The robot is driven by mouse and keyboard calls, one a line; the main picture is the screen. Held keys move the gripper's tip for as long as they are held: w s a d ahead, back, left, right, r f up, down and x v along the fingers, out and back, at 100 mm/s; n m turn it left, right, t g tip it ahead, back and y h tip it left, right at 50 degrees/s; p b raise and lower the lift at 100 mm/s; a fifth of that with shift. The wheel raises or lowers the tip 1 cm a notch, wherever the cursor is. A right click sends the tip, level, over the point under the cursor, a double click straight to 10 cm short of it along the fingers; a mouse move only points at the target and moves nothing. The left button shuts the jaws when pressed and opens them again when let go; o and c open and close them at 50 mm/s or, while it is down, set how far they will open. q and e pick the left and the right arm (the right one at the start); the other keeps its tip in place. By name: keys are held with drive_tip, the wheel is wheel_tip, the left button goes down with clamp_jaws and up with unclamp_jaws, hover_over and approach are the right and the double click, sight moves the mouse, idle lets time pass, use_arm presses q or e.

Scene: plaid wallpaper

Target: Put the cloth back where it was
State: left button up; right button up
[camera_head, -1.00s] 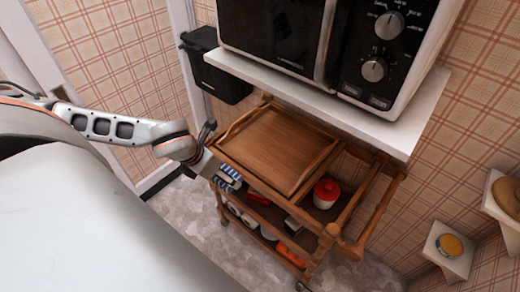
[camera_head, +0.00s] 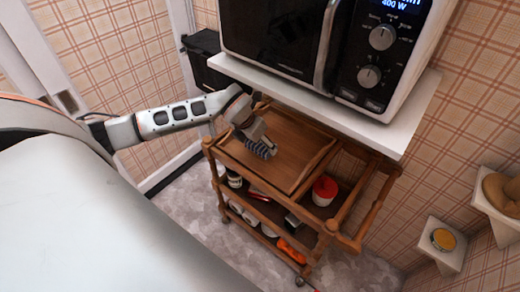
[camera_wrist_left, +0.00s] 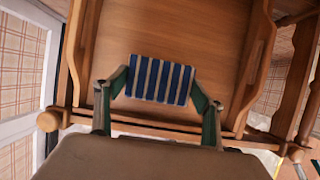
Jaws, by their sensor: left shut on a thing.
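The cloth (camera_head: 262,149) is blue with white stripes. It is in my left gripper (camera_head: 254,140), over the wooden tray top of the trolley (camera_head: 285,128). In the left wrist view, the cloth (camera_wrist_left: 160,79) sits between the two fingertips of the left gripper (camera_wrist_left: 160,84), over the bare tray surface (camera_wrist_left: 185,30). I cannot tell whether the cloth touches the tray. My right gripper is not in view.
A microwave (camera_head: 325,45) stands on a white shelf (camera_head: 385,132) behind and above the trolley. Lower trolley shelves hold a red container (camera_head: 325,189) and several other items. A black bin (camera_head: 205,65) hangs at the back left. Small wall shelves are at the right.

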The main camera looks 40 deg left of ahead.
sight(260, 150)
use_arm(q)
wheel_tip(260, 150, down, 4)
drive_tip(key=shift+r+b, duration=0.15)
drive_tip(key=shift+b, duration=0.2)
drive_tip(key=shift+r, duration=0.1)
drive_tip(key=o, duration=1.1)
drive_tip(key=shift+o, duration=0.2)
